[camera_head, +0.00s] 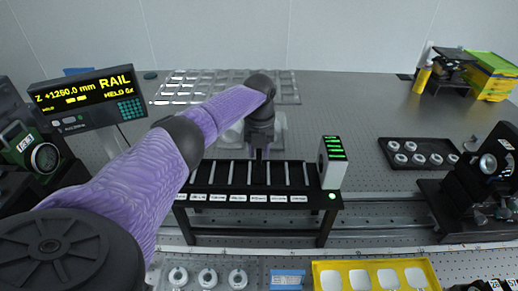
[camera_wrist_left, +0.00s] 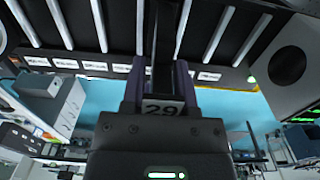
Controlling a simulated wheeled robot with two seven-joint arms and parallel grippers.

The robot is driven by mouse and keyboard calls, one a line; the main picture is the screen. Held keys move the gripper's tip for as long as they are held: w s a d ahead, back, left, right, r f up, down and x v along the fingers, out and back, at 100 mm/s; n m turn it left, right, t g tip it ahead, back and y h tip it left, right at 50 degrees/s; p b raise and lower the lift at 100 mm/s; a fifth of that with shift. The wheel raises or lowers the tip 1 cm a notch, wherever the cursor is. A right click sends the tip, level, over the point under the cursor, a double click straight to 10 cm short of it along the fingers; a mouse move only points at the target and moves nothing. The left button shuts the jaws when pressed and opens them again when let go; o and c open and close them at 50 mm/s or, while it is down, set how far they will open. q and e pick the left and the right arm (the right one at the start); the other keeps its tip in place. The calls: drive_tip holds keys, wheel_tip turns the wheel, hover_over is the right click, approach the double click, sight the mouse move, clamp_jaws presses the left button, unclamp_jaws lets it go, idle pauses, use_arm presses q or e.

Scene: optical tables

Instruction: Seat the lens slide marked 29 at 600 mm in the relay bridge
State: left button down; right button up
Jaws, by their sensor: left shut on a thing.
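The relay bridge (camera_head: 262,190) is a black slotted frame on legs, with pale bars across its top and white labels along its front edge, too small to read. Its bars and labels also show in the wrist view (camera_wrist_left: 100,30). My left gripper (camera_head: 258,152) points down over the middle of the bridge. In the wrist view it is shut on the lens slide marked 29 (camera_wrist_left: 162,108), whose label faces the camera between the purple fingers. The slide's far end overlaps the bridge; I cannot tell whether it sits in a slot. My right gripper is not in view.
A rail readout (camera_head: 85,100) showing Z +1250.0 mm stands at left. A green-lit box (camera_head: 333,162) stands at the bridge's right end. A black tray of rings (camera_head: 418,142) lies at right. A yellow tray (camera_head: 322,276) is in front.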

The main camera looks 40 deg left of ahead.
use_arm(q)
drive_tip(key=shift+f, duration=0.2)
drive_tip(key=shift+c, duration=1.5)
unclamp_jaws()
drive_tip(key=o, duration=0.3)
drive_tip(key=shift+r, duration=0.2)
